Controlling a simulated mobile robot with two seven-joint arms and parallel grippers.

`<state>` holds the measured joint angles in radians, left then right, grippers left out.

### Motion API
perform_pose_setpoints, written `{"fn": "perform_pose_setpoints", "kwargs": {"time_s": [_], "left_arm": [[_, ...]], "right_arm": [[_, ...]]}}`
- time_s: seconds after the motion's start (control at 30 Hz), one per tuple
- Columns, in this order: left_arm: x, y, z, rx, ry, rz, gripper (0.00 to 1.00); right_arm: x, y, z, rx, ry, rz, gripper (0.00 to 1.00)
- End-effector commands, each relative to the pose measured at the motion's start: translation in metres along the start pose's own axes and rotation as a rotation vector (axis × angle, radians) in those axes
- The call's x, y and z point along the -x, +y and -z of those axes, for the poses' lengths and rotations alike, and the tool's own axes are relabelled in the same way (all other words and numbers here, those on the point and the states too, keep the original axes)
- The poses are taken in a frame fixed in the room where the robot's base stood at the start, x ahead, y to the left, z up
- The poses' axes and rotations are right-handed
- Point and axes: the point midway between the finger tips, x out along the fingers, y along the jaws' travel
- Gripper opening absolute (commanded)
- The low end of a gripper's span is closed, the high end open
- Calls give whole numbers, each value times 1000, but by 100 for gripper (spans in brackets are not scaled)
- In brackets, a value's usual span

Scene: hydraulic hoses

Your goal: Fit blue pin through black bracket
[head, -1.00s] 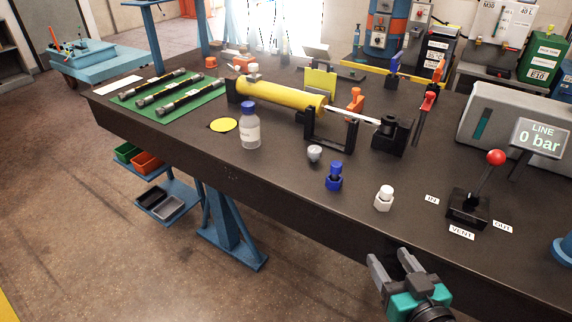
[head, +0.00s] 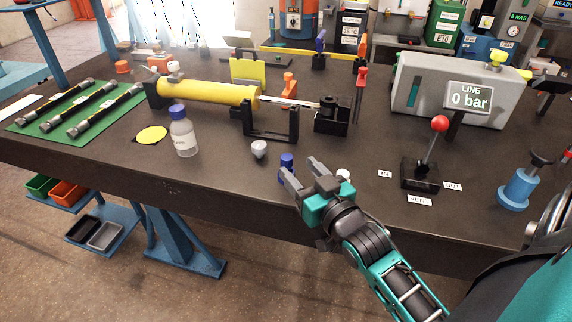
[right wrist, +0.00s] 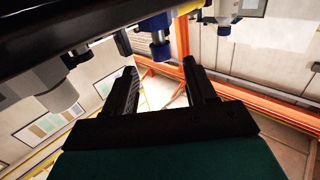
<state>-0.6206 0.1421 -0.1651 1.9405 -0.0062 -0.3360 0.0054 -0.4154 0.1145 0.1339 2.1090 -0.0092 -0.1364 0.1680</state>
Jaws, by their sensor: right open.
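A short blue piece (head: 287,163), which I take to be the blue pin, stands on the bench near its front edge. A black U-shaped bracket (head: 270,137) stands behind it, by the rod end of a yellow cylinder (head: 205,92). A black block (head: 331,116) sits at the rod's end; I cannot tell which is the task's bracket. My right gripper (head: 306,172) is open and empty at the bench's front edge, just beside the blue piece. In the right wrist view, the blue piece (right wrist: 159,45) shows beyond and between the fingers, apart from them. My left gripper is out of view.
A white piece (head: 343,175) is partly hidden behind my right gripper. A grey knob (head: 259,148) and a labelled bottle (head: 183,132) stand to the left. A red-knobbed lever (head: 438,125) stands to the right. Hoses lie on a green mat (head: 50,125).

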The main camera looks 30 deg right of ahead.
Motion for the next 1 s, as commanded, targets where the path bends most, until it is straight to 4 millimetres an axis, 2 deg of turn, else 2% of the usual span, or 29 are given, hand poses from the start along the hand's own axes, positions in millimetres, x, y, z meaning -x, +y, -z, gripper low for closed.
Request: {"fn": "perform_pose_setpoints", "kwargs": {"time_s": [0.23, 0.5, 0.83, 1.0], "left_arm": [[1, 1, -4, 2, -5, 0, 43], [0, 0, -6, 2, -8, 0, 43], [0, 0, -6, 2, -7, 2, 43], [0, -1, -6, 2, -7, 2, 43]], "right_arm": [[-16, -1, -2, 1, 1, 0, 56], [-52, -3, -5, 2, 2, 1, 56], [-58, -3, -6, 1, -1, 1, 56], [-58, -3, -6, 1, -1, 1, 41]]}}
